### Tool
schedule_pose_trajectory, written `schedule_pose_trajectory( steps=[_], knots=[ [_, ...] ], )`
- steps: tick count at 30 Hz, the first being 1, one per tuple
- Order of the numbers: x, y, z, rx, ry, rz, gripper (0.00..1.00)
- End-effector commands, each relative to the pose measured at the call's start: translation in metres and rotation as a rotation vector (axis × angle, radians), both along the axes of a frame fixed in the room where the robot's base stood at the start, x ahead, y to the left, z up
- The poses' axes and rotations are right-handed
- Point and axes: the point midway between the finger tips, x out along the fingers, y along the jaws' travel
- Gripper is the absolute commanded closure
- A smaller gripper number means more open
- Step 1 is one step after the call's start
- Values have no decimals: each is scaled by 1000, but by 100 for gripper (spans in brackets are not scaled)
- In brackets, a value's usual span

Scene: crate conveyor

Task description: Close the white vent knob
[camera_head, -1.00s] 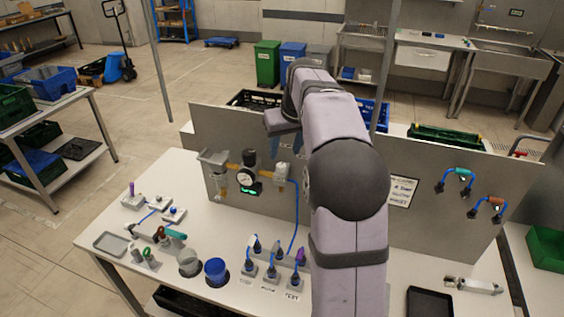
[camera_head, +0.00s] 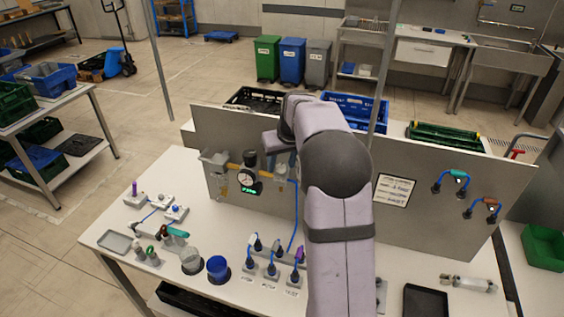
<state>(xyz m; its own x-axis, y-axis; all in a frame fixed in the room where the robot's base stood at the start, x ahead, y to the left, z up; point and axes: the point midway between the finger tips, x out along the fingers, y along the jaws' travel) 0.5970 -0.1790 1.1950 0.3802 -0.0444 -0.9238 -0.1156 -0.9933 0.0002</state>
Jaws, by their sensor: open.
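A grey upright panel (camera_head: 225,125) stands on the white table. On its left part a brass pipe carries a round white gauge (camera_head: 247,177) with a green lit display below it. A pale fitting (camera_head: 281,171) sits at the pipe's right end; it may bear the white vent knob, but the knob itself is not clearly visible. Whether a finger touches the fitting cannot be told. My arm hides the panel's middle.
Blue hose loops with a teal handle (camera_head: 458,175) and an orange handle (camera_head: 490,202) are on the panel's right. A blue cup (camera_head: 217,268), a grey cup (camera_head: 191,259) and several plugs stand on the table's front. A black tray (camera_head: 426,300) lies at the right.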

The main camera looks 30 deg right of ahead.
Motion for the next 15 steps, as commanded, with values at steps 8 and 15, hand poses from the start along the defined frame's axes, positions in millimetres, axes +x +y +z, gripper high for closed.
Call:
schedule_pose_trajectory(
  steps=[8, 15],
  knots=[
    [0, 0, 0, 0, 0, 0, 99],
    [0, -2, -1, 1, 2, 75, 99]
  ],
)
